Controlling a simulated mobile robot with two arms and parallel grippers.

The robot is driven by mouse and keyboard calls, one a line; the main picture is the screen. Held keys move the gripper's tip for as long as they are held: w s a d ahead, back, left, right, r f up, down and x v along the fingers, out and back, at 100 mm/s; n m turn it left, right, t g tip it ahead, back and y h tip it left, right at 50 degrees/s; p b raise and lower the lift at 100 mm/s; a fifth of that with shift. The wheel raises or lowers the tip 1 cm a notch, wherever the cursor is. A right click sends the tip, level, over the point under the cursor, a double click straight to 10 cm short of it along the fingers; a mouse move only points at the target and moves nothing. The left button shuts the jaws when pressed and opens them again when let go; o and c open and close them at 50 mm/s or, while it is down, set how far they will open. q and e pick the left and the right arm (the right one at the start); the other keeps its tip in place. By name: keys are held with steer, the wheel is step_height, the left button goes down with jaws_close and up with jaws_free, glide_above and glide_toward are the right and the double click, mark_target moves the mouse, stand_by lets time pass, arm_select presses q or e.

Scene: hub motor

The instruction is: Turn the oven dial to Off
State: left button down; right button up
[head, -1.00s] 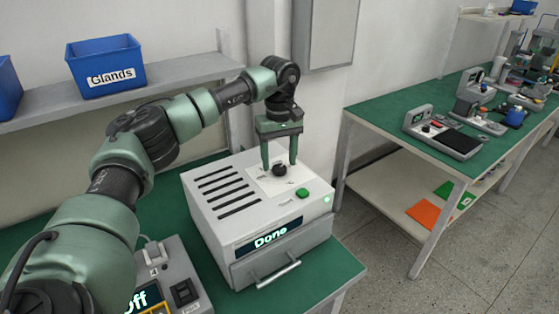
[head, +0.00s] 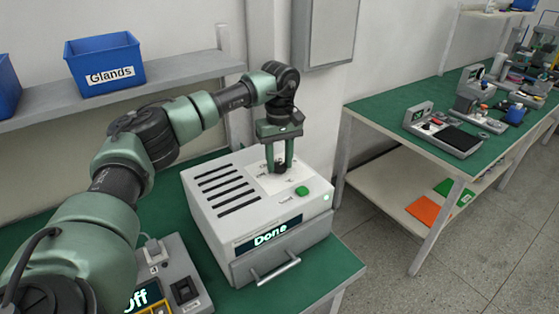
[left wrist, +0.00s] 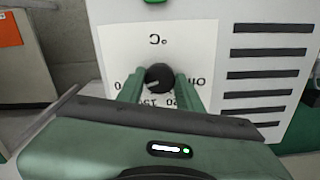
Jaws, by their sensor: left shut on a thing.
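The oven (head: 215,205) is a white box on the green bench, with vent slots on top and a display (head: 268,234) reading "Done". Its black dial (head: 281,167) sits on a white scale plate on the top. In the left wrist view the dial (left wrist: 159,78) shows between the two green fingers, with a pale pointer mark towards the lower left and scale marks around it, partly hidden. My left gripper (head: 279,168) points down over the dial and is shut on it. My right gripper is not in view.
A green button (head: 302,191) is beside the dial on the oven top. A drawer with a bar handle (head: 276,268) is at the oven's front. A grey device (head: 174,275) with a display stands at the oven's left. A blue bin (head: 104,62) is on the shelf.

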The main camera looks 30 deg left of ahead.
arm_select(q)
steer(key=n+p, duration=0.1)
steer(key=n, duration=0.2)
steer(key=shift+n, duration=0.3)
steer(key=n, duration=0.3)
steer(key=shift+n+p, duration=0.3)
steer(key=shift+p, duration=0.1)
steer(key=n, duration=0.3)
steer(key=shift+a+n+p, duration=0.1)
steer(key=shift+n+p, duration=0.2)
steer(key=shift+n, duration=0.1)
steer(key=n, duration=0.3)
steer(key=shift+p, duration=0.3)
steer(key=n, duration=0.4)
steer(key=n+p, duration=0.1)
steer(key=n, duration=0.2)
steer(key=shift+n, duration=0.4)
steer(key=n, duration=0.4)
steer(key=shift+p, duration=0.35)
steer(key=shift+n, duration=1.8)
